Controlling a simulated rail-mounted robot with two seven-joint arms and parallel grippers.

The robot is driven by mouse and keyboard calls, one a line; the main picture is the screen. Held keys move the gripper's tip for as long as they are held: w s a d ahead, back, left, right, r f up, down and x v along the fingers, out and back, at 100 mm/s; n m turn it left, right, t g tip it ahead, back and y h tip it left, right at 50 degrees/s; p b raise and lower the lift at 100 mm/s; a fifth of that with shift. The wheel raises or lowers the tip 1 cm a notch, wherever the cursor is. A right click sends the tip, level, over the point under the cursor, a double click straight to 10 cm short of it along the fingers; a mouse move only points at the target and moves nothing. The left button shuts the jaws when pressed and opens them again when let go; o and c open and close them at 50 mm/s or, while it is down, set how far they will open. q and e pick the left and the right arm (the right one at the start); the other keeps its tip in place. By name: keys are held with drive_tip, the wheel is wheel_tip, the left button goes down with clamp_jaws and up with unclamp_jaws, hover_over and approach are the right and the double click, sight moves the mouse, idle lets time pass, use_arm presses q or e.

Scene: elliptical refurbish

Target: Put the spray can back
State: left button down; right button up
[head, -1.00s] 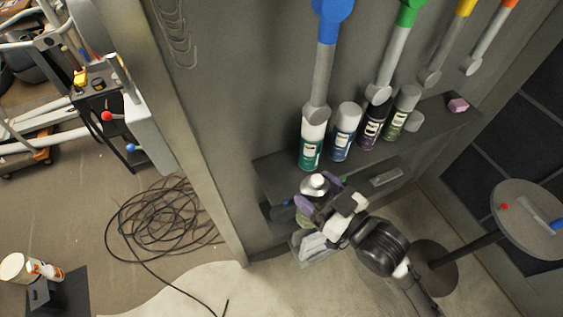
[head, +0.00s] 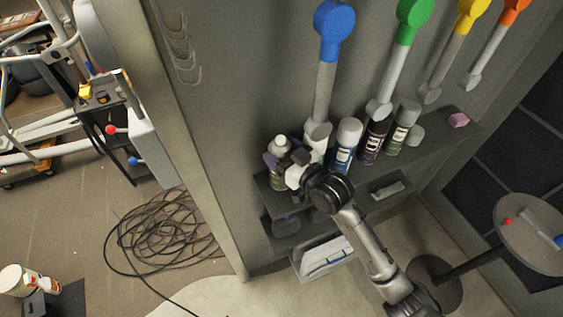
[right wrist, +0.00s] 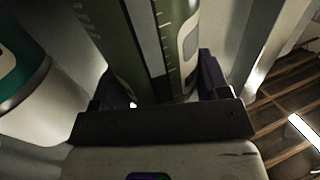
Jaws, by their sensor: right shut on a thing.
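A spray can (head: 280,144) with a pale cap and a green lower body is at the left end of the upper shelf (head: 450,136) in the head view. My right gripper (head: 282,163) is shut around its middle. In the right wrist view the dark green can (right wrist: 160,45) sits between the two purple-dark fingers. The can looks near upright. I cannot tell whether its base touches the shelf. My left gripper is not in view.
To the right on the shelf stand a white-topped can (head: 314,139), a blue can (head: 345,146), a dark can (head: 372,141) and an olive can (head: 402,127). A pink block (head: 458,120) lies farther right. Large coloured tools hang above. A round table (head: 525,235) stands at right.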

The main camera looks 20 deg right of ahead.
wheel_tip(320, 180, down, 4)
drive_tip(key=shift+f, duration=0.2)
drive_tip(key=shift+w+f, duration=0.25)
drive_tip(key=shift+f, duration=0.15)
drive_tip(key=o, duration=1.3)
drive_tip(key=shift+s, duration=0.15)
drive_tip(key=v, duration=1.1)
drive_tip(key=shift+s+d+b, duration=0.15)
drive_tip(key=shift+s+b, duration=0.15)
drive_tip(key=shift+s, duration=0.05)
